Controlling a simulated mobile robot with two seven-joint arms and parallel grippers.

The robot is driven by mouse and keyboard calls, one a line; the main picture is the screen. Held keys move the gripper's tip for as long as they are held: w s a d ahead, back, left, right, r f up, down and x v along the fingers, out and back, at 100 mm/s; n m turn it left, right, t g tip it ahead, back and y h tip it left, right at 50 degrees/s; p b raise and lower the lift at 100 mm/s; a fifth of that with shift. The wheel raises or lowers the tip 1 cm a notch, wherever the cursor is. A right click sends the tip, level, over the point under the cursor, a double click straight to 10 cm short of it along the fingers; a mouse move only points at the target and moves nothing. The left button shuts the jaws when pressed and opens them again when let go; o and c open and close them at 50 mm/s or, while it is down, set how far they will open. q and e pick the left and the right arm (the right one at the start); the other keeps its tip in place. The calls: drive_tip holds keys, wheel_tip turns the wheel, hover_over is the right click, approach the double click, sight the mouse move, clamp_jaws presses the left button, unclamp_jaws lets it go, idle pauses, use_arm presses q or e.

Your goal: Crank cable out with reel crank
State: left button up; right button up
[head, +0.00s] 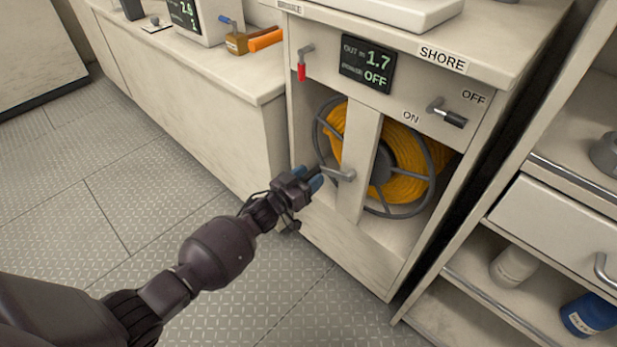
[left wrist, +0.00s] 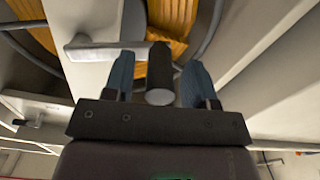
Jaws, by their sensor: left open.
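The cable reel (head: 400,160) with orange-yellow cable sits inside the cabinet behind a pale upright post. The grey crank arm (head: 340,175) comes off the post and points left; it also shows in the left wrist view (left wrist: 105,48). My left gripper (head: 316,181) is at the crank's outer end. In the left wrist view its blue fingers are open, with the crank's dark knob (left wrist: 160,75) between them and a gap visible on each side. The display (head: 367,64) reads OUT m 1.7, power OFF. My right gripper is not in view.
A red-handled lever (head: 302,66) hangs below the BRAKE label. A black-handled switch (head: 446,113) lies between ON and OFF labels. A left bench (head: 180,75) holds an orange-handled tool (head: 265,40). Shelves with a blue container (head: 588,316) stand right. Floor at left is clear.

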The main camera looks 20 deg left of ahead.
use_arm(q)
clamp_jaws()
drive_tip(key=shift+f, duration=0.15)
drive_tip(key=s+d+f+n, duration=0.2)
drive_tip(key=d+n, duration=0.3)
drive_tip(key=n, duration=0.3)
drive_tip(key=s+d+f+n+b, duration=0.1)
drive_tip(key=d+f+n, duration=0.3)
drive_tip(key=n, duration=0.3)
drive_tip(key=shift+s+d+n, duration=0.4)
drive_tip(key=shift+d, duration=0.1)
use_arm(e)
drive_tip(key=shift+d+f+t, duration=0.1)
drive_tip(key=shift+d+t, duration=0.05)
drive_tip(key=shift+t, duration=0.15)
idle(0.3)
use_arm(q)
unclamp_jaws()
drive_tip(key=shift+r, duration=0.1)
